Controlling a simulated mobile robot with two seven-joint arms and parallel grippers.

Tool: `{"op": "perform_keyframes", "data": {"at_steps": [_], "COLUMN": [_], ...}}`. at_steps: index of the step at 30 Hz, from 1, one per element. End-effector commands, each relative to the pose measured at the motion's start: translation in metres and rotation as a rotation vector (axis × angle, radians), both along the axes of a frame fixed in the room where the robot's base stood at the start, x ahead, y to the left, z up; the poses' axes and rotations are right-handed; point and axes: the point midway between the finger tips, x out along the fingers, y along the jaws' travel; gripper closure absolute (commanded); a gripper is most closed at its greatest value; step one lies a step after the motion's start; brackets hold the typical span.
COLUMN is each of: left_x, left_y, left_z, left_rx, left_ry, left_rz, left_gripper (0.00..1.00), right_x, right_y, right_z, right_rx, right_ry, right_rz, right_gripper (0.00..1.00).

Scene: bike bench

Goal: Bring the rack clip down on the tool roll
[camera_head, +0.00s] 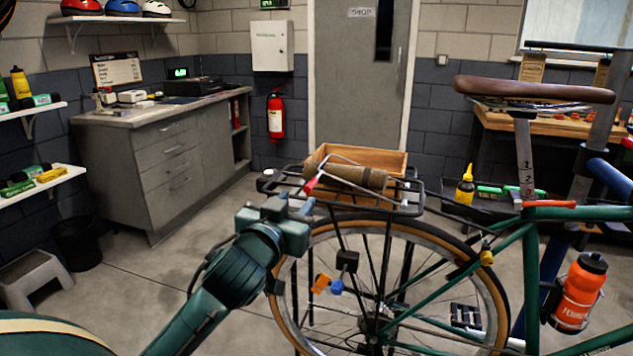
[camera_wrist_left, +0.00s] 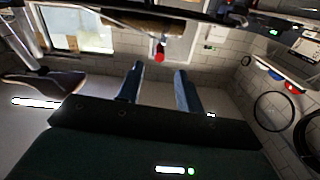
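The tool roll (camera_head: 350,174), a brown cylinder, lies across the rear rack (camera_head: 408,207) of the green bike. The rack clip (camera_head: 312,184) is a thin metal wire frame with a red tip on the near left side of the roll. Wire bars show above the roll; I cannot tell whether they touch it. My left gripper (camera_head: 292,202) is just below and left of the red tip. In the left wrist view its two blue fingers (camera_wrist_left: 159,82) are apart and empty, with the red tip (camera_wrist_left: 159,57) beyond the gap. My right gripper is not in view.
A wooden crate (camera_head: 388,158) stands behind the roll. The rear wheel (camera_head: 283,312) and saddle (camera_head: 530,90) are at the right. A yellow bottle (camera_head: 465,187) stands behind the bike. A grey cabinet (camera_head: 165,175) is at the back left, with clear floor before it.

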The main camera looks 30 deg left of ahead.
Motion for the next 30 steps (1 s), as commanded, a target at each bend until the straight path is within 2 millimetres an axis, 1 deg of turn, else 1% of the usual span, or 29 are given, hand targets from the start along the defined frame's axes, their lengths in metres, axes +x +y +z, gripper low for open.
{"op": "perform_keyframes", "data": {"at_steps": [1, 6, 9, 13, 18, 27, 30], "left_x": [0.012, 0.048, 0.066, 0.084, 0.096, 0.098, 0.098], "left_y": [0.003, 0.012, 0.016, 0.020, 0.023, 0.023, 0.023], "left_z": [0.002, 0.002, 0.001, 0.001, 0.000, 0.000, -0.001], "left_rx": [0.001, 0.002, 0.002, 0.001, 0.001, 0.001, 0.001], "left_ry": [-0.001, 0.000, 0.000, 0.000, 0.000, 0.001, 0.001], "left_rz": [0.002, 0.002, 0.001, 0.001, 0.000, -0.001, -0.001], "left_gripper": [0.64, 0.64, 0.64, 0.64, 0.64, 0.64, 0.71], "right_x": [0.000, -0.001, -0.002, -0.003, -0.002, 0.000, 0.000], "right_y": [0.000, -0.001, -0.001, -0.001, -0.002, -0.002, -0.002], "right_z": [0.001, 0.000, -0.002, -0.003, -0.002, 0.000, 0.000], "right_rx": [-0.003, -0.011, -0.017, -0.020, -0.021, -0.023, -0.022], "right_ry": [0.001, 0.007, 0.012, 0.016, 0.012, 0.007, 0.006], "right_rz": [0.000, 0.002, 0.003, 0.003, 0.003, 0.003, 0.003], "right_gripper": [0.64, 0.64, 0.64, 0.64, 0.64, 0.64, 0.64]}}
